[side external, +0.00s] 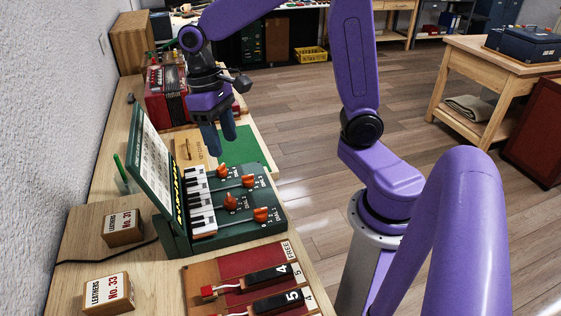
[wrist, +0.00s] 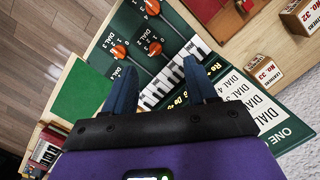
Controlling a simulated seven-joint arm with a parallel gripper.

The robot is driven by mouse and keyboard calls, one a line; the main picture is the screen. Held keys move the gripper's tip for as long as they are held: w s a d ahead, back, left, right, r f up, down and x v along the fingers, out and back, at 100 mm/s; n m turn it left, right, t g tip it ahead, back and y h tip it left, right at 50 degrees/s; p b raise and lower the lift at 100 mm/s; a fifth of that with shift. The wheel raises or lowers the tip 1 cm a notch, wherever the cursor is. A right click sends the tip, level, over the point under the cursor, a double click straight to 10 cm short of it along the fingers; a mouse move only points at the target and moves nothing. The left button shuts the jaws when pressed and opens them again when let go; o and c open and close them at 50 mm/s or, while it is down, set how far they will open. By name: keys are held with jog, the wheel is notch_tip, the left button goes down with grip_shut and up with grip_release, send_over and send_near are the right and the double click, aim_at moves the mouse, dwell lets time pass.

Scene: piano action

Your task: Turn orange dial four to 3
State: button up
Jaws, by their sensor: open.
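A green piano-action box (side external: 255,232) carries several orange dials with pointer knobs. In the side view they are a far dial (side external: 222,169), a second (side external: 248,181), a third (side external: 230,202) and a near one (side external: 261,214). The wrist view shows three of them, including one at its top edge (wrist: 152,8), one left (wrist: 119,52) and one right (wrist: 154,48). The dial labels are small, so I cannot tell surely which is dial four or its setting. My gripper (side external: 220,142) is open and empty, above the far end of the box, apart from the dials.
A tilted green card panel (side external: 150,150) stands along the wall side of the box, beside the piano keys (side external: 200,203). A green mat (side external: 250,148) and red accordion (side external: 165,97) lie beyond. Leather boxes (side external: 123,227) and a red numbered tray (side external: 232,265) are nearer.

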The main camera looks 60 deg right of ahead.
jog(key=s+f+n+t, duration=0.1)
jog(key=s+n, duration=0.7)
jog(key=s, duration=0.6)
jog(key=shift+a+f+t, duration=0.25)
jog(key=shift+a+t, duration=0.15)
jog(key=shift+a, duration=0.05)
jog(key=shift+s+d+f+n+t, duration=0.1)
jog(key=shift+s+d+f+n, duration=0.2)
jog(key=shift+s+n, duration=0.4)
jog(key=shift+s+d+f+n+t, duration=0.15)
jog(key=shift+s+d+n, duration=0.15)
jog(key=shift+s, duration=0.65)
jog(key=shift+s+d+f+n+t, duration=0.1)
jog(key=shift+s+d+f+n, duration=0.15)
jog(key=shift+s+n, duration=0.5)
